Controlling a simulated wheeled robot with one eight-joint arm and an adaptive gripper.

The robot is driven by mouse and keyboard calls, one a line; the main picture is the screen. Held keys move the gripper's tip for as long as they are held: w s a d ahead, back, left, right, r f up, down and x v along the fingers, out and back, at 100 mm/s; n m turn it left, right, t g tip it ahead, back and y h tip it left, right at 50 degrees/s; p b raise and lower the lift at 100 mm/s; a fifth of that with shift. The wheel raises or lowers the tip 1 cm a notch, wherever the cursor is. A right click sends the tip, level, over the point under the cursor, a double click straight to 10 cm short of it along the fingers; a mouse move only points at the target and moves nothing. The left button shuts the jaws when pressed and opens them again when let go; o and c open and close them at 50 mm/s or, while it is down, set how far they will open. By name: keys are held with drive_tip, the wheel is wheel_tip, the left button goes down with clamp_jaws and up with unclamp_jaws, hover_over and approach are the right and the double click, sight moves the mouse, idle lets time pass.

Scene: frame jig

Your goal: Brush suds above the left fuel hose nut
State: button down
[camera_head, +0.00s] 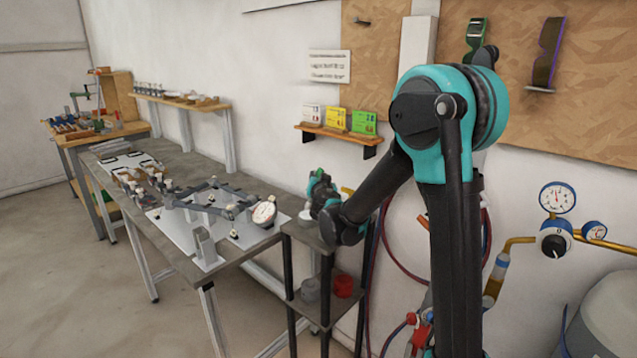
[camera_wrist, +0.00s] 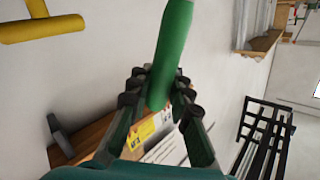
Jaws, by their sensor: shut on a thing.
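My gripper (camera_wrist: 160,92) is shut on a green handle (camera_wrist: 173,45), likely the brush, which rises between its fingers in the wrist view. Bristles cannot be made out. In the head view my gripper (camera_head: 320,190) is small and partly hidden by my arm, over the small dark stand. Dark red hoses (camera_head: 385,245) hang on the wall behind my arm. Red and blue fittings (camera_head: 412,322) show low beside my arm, partly hidden. I cannot tell which one is the left fuel hose nut, and no suds can be made out.
A pressure gauge (camera_head: 557,197) with brass pipes is on the right, near a pale tank (camera_head: 603,315). The stand (camera_head: 328,312) holds a grey pot (camera_head: 310,289) and a red pot (camera_head: 343,285). A long workbench (camera_head: 180,262) carries a frame jig. A small wall shelf (camera_head: 338,133) holds coloured cards.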

sight(319, 169)
drive_tip(key=shift+r, duration=2.45)
